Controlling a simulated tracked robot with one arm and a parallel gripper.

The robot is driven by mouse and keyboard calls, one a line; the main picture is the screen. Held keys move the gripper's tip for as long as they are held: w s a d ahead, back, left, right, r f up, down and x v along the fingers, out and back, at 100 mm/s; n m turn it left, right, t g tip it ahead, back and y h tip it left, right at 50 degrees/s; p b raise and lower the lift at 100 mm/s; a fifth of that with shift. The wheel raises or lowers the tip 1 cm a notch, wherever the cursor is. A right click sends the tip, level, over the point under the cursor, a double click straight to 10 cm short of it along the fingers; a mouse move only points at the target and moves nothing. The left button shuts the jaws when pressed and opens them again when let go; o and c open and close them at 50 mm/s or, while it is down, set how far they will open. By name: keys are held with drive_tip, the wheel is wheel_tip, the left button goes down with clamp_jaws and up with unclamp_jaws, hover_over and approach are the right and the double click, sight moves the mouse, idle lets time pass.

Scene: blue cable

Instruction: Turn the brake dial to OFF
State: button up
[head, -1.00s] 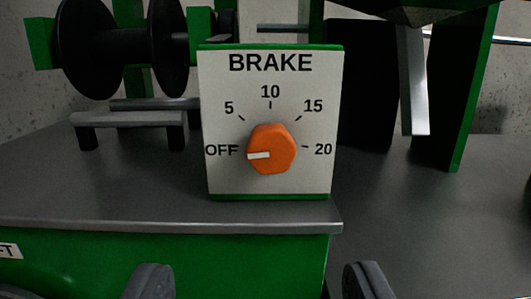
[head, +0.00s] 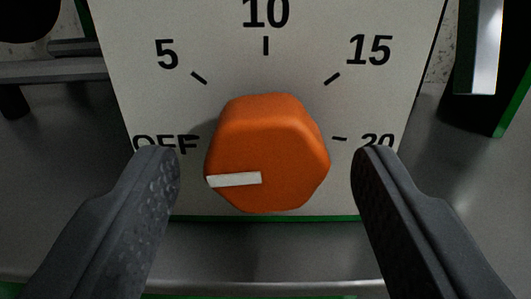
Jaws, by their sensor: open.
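The orange brake dial (head: 275,140) sits at the middle of a white panel (head: 225,50) marked OFF, 5, 10, 15 and 20. The dial's white pointer (head: 234,180) points left, toward the OFF side and slightly below the OFF label. My gripper (head: 267,160) is open, with one dark finger to the left of the dial and one to the right. Clear gaps show between both fingers and the dial. The fingertips partly cover the OFF and 20 labels.
The panel stands on a grey surface (head: 270,250) with a front edge below. A green upright with a metal bar (head: 487,45) stands at the right. A grey rail (head: 50,70) and dark round part are at the left.

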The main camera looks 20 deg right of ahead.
drive_tip(key=shift+w, duration=0.1)
drive_tip(key=c, duration=1)
drive_tip(key=shift+o, duration=0.2)
drive_tip(key=shift+r, duration=0.1)
drive_tip(key=p, duration=0.2)
drive_tip(key=shift+r+n+p, duration=0.15)
drive_tip(key=shift+n+p, duration=0.2)
drive_tip(key=shift+n, duration=0.05)
drive_tip(key=o, duration=1)
drive_tip(key=shift+c, duration=0.2)
drive_tip(key=p+v, duration=0.2)
drive_tip(key=v, duration=1.1)
drive_tip(key=shift+s+p, duration=0.35)
drive_tip(key=shift+p, duration=0.05)
